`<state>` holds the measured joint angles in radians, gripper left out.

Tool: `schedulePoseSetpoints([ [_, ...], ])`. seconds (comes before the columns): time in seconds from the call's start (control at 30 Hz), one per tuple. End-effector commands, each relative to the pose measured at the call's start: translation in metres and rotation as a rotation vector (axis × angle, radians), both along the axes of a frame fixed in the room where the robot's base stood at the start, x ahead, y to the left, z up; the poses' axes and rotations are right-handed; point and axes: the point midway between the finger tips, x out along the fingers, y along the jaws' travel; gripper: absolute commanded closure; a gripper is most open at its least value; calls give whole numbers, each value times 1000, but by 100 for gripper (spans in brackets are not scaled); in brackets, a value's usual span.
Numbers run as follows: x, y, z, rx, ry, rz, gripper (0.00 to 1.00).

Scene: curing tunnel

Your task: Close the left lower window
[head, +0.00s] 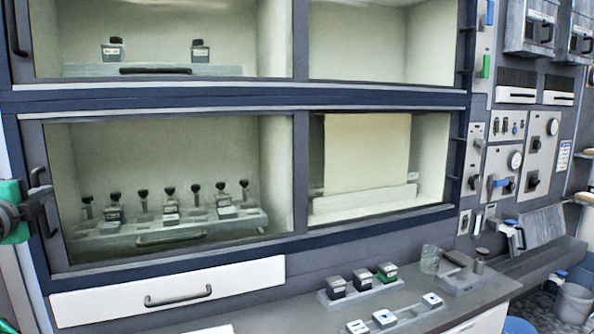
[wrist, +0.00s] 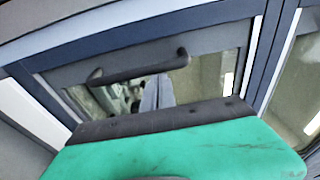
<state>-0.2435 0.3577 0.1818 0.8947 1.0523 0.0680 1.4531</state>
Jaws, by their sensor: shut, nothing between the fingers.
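The left lower window (head: 170,180) is a glazed pane in a grey frame in the head view. It looks flush with the cabinet or nearly so; I cannot tell if a small gap is left. Its dark upright handle (head: 38,188) is on the left side of the frame. My gripper (head: 45,203), green and black, is at the left edge of the picture, right by this handle. In the wrist view the handle (wrist: 140,70) lies just beyond the dark finger edge. My gripper is shut and holds nothing. Contact with the frame cannot be made out.
Behind the glass, several dark-capped bottles stand on a tray (head: 185,238). The right lower bay (head: 365,155) holds a pale panel. A white drawer (head: 235,277) is below the window. A counter (head: 415,285) with bottles and a glass beaker (head: 430,259) is at the lower right.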

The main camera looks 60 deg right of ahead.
Motion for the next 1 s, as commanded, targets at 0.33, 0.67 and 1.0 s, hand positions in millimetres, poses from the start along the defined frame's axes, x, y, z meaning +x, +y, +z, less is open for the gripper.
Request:
schedulePoseSetpoints([
  [0.33, -13, -34, -9, 3, -4, 7, 100],
  [0.67, -72, 25, -2, 2, -2, 7, 100],
  [1.0, -80, 35, -6, -45, 110, 56, 100],
])
